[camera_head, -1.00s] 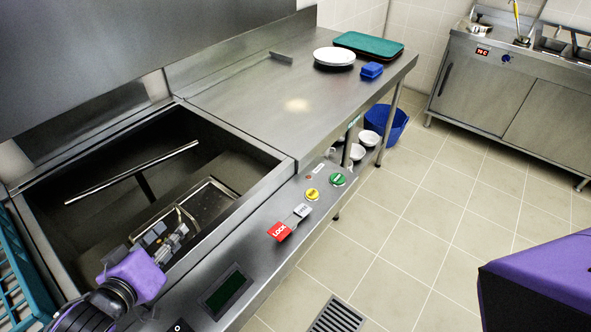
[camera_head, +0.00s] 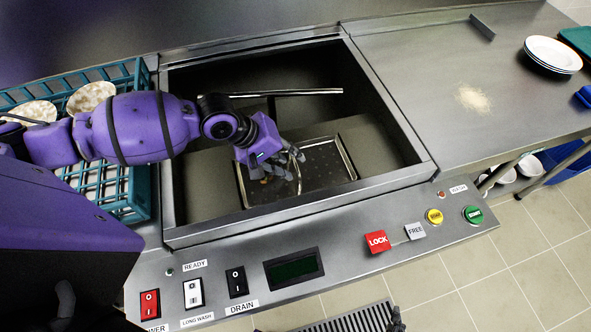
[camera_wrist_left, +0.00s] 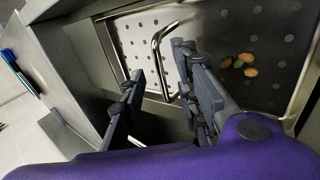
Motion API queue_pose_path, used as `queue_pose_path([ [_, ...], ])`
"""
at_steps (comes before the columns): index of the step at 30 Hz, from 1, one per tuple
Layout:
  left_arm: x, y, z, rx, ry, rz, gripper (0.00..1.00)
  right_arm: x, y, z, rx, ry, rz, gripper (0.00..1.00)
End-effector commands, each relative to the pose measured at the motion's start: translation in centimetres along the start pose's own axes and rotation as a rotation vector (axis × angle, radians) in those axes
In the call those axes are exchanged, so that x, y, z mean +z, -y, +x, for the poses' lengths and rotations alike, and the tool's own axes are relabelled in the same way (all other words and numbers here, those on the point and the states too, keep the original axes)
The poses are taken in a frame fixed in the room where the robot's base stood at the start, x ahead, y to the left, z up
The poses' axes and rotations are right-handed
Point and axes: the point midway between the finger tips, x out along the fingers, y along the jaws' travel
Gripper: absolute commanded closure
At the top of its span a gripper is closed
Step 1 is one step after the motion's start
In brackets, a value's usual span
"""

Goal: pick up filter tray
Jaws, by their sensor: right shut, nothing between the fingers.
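The filter tray (camera_head: 325,163) is a shallow perforated metal tray low inside the open basin. It also shows in the left wrist view (camera_wrist_left: 215,25), with a bent metal handle (camera_wrist_left: 157,50) and some food scraps (camera_wrist_left: 238,65) on it. My left gripper (camera_head: 291,166) reaches down into the basin over the tray's left part. In the left wrist view its fingers (camera_wrist_left: 160,75) are apart, with the handle showing between their tips and not clamped. My right gripper (camera_head: 396,320) barely shows at the bottom edge, above the floor grate, empty and shut.
The basin's steel rim (camera_head: 395,185) surrounds the tray. A teal dish rack (camera_head: 142,200) with plates stands left of the basin. A front panel carries a LOCK button (camera_head: 377,242) and switches. The counter (camera_head: 420,75) to the right is mostly clear, with white plates (camera_head: 552,55) farther right.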

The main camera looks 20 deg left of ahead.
Motion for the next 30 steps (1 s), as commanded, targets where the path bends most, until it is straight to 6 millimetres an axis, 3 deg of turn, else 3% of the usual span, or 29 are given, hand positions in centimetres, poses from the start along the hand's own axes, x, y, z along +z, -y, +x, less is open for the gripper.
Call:
queue_pose_path([
  [6,-0.1,0.1,2.8,0.002,0.000,0.001,0.70,0.2,-0.1,0.1,0.001,0.001,0.001,1.00],
  [14,-0.1,0.1,3.1,0.002,0.000,0.002,0.70,0.1,-0.1,0.1,0.002,0.001,0.001,1.00],
  [21,-0.1,0.1,3.0,0.002,0.000,0.002,1.00,0.1,-0.1,0.1,0.002,0.000,0.001,1.00],
  [30,-0.1,0.1,3.0,0.003,0.000,0.002,1.00,0.1,-0.1,0.1,0.002,0.000,0.001,1.00],
])
